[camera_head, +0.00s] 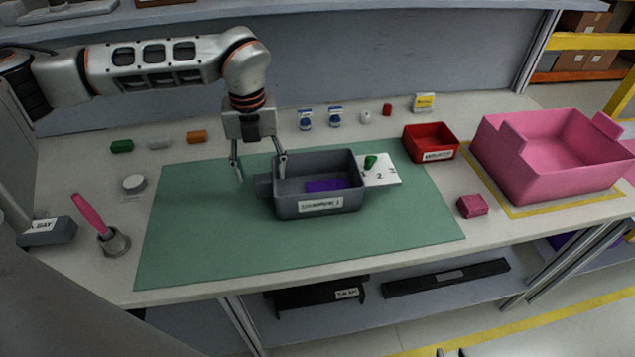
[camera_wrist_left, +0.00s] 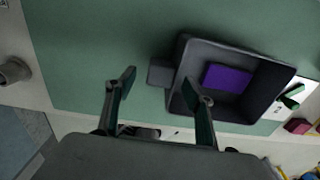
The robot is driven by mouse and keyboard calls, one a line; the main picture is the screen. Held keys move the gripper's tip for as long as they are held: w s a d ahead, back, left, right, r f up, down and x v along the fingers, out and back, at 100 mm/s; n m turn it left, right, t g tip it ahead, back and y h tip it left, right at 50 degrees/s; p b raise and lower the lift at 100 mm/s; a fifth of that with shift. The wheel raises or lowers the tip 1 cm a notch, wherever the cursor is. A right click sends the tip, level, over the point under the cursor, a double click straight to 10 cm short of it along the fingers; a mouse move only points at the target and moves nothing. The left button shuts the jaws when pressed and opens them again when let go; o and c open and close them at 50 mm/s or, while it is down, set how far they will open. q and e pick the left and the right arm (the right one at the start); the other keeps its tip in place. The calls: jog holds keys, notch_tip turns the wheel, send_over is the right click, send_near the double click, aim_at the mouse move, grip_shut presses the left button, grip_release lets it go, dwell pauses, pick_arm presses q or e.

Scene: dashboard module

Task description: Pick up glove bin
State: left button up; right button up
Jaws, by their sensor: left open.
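A grey bin (camera_head: 318,205) with a white label on its front stands upright on the green mat; I take it to be the glove bin. It holds a flat purple piece (camera_head: 328,186) and has a tab on its left side. My left gripper (camera_head: 260,174) is open, pointing down at the bin's left end. In the left wrist view the bin (camera_wrist_left: 265,95) is right of centre, and its tab (camera_wrist_left: 160,72) shows between the open fingers of the gripper (camera_wrist_left: 160,85). One finger overlaps the bin's near left corner; I cannot tell whether it touches. My right gripper is not clearly in view.
A white card (camera_head: 385,172) with a green piece (camera_head: 371,162) lies against the bin's right side. A red bin (camera_head: 430,142), a pink block (camera_head: 471,206) and a large pink bin (camera_head: 510,178) stand to the right. The green mat (camera_head: 200,240) is clear at front and left.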

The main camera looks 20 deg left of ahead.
aim_at(263, 178)
pick_arm(q)
jog(key=shift+d+f, duration=0.15)
jog(key=shift+f, duration=1.5)
grip_shut()
jog(key=shift+w+r, duration=0.1)
jog(key=shift+r, duration=0.1)
